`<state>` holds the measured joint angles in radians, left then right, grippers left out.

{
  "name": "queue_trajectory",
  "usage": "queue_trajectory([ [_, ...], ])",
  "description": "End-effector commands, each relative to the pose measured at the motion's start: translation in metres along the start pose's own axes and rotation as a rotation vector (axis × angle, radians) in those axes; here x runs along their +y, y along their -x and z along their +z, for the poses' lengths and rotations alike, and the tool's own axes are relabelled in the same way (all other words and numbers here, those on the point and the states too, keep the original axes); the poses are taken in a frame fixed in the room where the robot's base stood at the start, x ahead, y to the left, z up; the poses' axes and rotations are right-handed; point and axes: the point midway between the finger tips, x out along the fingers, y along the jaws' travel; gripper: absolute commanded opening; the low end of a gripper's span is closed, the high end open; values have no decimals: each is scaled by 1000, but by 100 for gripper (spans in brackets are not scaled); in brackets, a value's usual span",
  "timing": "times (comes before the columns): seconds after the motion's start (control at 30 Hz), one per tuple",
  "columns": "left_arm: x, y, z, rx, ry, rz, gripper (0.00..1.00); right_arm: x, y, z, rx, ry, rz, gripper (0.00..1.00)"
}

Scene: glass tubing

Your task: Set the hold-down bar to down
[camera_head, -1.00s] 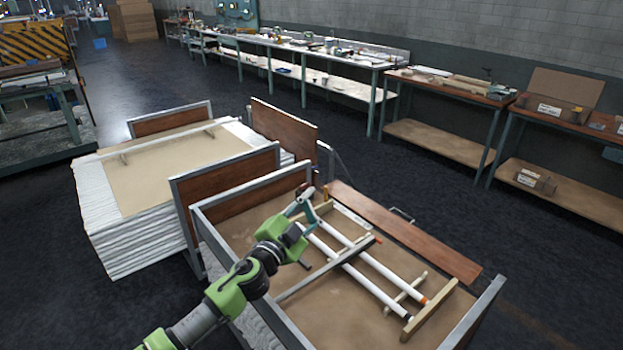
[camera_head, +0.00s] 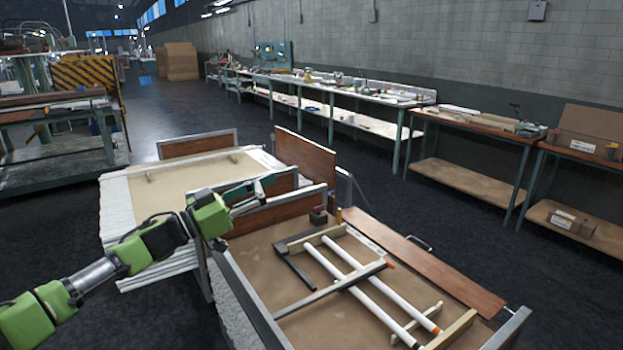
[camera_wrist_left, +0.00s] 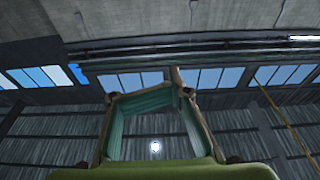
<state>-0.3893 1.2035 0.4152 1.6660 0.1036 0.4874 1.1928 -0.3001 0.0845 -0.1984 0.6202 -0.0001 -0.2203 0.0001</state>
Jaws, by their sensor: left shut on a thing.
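A frame in the tray holds two white glass tubes (camera_head: 347,276) lying side by side. A long dark flat bar (camera_head: 335,291) lies across them, apparently the hold-down bar. A dark angled piece (camera_head: 297,268) lies by the wooden block at the tubes' far end; I cannot tell whether it belongs to the bar. My left gripper (camera_head: 268,181) is raised over the tray's far left side, clear of bar and tubes. My right gripper is not in view.
The tray has a raised metal rim (camera_head: 245,300) and a brown board (camera_head: 432,262) along its right side. Another stack with a pale top (camera_head: 185,180) stands behind left. Workbenches (camera_head: 465,121) line the wall. Dark floor between is clear.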

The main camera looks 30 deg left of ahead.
Motion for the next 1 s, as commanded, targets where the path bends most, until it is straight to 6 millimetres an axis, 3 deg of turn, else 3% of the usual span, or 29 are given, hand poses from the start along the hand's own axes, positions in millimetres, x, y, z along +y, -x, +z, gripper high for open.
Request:
queue_trajectory([
  [0.17, 0, -18, -2, 3, -2, -1, 0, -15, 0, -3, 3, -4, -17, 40],
  [0.93, 0, -84, -4, 2, -3, -2, 0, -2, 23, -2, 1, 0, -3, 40],
  [1.0, -2, -91, 4, 2, 1, -5, 0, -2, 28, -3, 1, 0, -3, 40],
])
